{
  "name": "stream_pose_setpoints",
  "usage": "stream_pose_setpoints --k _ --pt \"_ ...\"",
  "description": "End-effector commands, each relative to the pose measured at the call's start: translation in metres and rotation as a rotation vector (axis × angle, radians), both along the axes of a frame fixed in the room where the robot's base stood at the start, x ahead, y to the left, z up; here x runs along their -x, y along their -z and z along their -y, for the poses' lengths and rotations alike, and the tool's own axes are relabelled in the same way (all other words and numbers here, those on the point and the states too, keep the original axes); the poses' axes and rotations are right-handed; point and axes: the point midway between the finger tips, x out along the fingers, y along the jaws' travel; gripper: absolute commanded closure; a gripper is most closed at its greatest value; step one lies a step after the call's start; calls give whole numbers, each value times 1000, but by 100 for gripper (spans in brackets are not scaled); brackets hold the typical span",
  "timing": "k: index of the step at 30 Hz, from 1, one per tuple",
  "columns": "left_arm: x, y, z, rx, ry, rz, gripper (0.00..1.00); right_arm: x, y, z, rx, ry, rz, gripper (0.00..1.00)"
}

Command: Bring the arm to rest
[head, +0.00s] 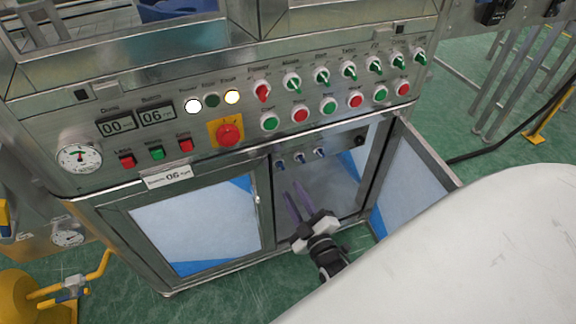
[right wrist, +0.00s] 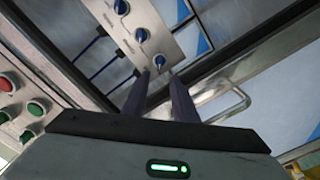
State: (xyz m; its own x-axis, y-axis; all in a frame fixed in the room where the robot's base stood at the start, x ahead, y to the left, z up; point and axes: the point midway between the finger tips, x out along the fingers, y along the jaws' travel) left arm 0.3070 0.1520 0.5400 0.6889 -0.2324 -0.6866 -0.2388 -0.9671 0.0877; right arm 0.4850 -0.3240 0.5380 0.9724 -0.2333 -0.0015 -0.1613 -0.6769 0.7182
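My right gripper (head: 299,203) is in front of the lower cabinet of the metal machine, at the open right-hand compartment. Its two dark fingers are apart with a narrow gap and nothing between them. In the right wrist view the fingers (right wrist: 168,92) point toward a small panel with blue knobs (right wrist: 142,35); I cannot tell whether they touch it. A large pale part of my right arm fills the lower right of the head view. My left gripper is not in view.
The control panel (head: 190,125) carries a red emergency button (head: 229,134) and several knobs and buttons. The left cabinet door (head: 200,228) is closed. The right door (head: 415,185) stands open beside my gripper. Yellow equipment (head: 40,298) stands at lower left.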

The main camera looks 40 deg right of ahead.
Motion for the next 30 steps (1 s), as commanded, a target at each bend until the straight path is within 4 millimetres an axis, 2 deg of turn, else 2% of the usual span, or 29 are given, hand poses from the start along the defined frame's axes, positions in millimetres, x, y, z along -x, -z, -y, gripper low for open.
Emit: stream_pose_setpoints --k 3,6,24,28,30 --pt "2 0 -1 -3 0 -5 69 12 0 -3 0 0 -1 74" --pt "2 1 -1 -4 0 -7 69 16 0 -4 0 0 0 74" --pt "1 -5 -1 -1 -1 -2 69 17 -2 -6 -13 -10 -10 74" --pt "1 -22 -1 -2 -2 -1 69 27 -13 -21 -120 -70 -89 74" --pt "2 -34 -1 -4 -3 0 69 40 -21 -40 -227 -117 -171 74"
